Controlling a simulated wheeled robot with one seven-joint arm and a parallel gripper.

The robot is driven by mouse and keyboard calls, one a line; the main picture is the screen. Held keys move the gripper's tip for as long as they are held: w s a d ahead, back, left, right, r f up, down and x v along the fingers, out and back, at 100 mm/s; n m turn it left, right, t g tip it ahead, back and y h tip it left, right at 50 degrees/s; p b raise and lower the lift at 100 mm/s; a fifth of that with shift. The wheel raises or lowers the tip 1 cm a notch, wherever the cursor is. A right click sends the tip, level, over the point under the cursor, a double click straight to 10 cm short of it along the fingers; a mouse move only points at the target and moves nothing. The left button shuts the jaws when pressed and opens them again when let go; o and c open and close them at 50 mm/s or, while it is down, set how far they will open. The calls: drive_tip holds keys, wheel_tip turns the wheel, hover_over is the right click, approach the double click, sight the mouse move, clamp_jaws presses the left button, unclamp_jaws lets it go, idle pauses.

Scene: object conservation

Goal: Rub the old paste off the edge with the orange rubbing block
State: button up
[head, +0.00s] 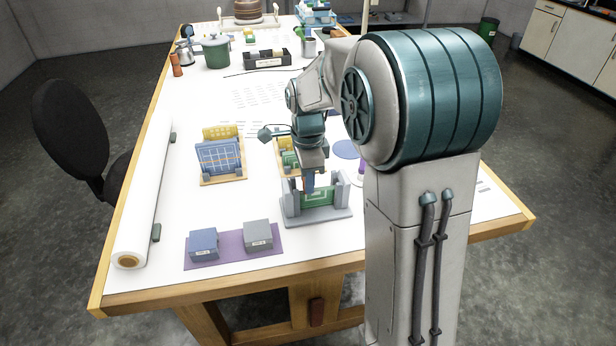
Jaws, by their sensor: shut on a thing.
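My gripper (309,187) points down over the grey stand (330,217) near the middle front of the table. It is shut on a small orange piece, which looks like the orange rubbing block (306,179); the fingers hide much of it. A green panel (318,199) with pale lines stands upright between the stand's grey side posts. The gripper's tip is at the panel's upper edge; I cannot tell whether the block touches it. Any old paste on the edge is too small to make out.
A blue box (203,244) and a grey box (258,234) sit on a purple mat (231,252) at front left. A blue panel in a wooden stand (222,180) is left of my gripper. A white roll (144,200) lies along the left edge. My arm hides table to the right.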

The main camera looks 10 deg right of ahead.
drive_tip(key=shift+d+f, duration=0.1)
drive_tip(key=shift+d, duration=1.7)
drive_tip(key=shift+s, duration=0.1)
drive_tip(key=shift+a, duration=0.15)
drive_tip(key=shift+a, duration=1.6)
wheel_tip(320, 180, up, 8)
drive_tip(key=p, duration=0.6)
drive_tip(key=shift+d, duration=0.1)
